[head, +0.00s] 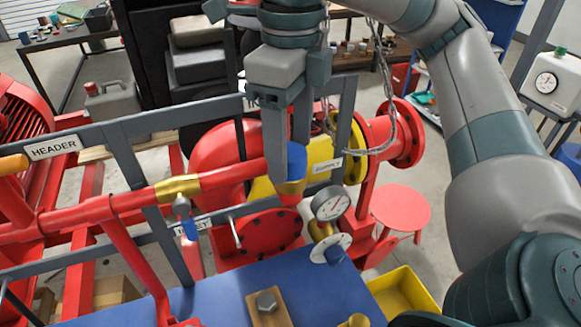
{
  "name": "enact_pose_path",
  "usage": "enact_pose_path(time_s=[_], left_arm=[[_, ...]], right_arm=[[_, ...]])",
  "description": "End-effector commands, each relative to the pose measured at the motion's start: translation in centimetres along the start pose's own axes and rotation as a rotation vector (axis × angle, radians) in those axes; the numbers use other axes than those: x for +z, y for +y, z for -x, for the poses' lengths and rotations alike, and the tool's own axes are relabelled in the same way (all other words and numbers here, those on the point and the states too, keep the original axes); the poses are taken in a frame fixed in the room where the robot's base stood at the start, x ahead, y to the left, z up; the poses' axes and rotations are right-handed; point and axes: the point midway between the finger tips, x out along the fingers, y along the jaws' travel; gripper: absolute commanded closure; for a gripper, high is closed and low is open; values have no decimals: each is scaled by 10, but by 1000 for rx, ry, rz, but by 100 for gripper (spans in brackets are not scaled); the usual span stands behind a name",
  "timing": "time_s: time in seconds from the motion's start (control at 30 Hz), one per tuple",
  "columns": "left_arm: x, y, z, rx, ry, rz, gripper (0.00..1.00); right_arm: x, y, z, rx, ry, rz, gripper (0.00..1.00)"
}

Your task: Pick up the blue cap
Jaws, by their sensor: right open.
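My left gripper is not in view.
A dial gauge (331,203) stands close to the right of the fitting. A chain (388,85) hangs to the right. A blue bench top (200,296) with a bolt block is in front.

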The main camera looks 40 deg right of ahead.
Motion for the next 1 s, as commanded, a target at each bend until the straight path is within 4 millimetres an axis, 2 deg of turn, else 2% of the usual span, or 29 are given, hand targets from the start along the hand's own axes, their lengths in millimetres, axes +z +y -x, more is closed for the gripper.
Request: enact_pose_path(time_s=[0.03,0.23,0.67,1.0], left_arm=[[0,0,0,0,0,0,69],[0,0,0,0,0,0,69],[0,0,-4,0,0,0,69],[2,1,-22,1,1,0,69]], right_arm=[[0,0,0,0,0,0,44],[0,0,0,0,0,0,91],[1,0,5,0,-2,-1,91],[-4,1,43,-2,-6,-1,91]])
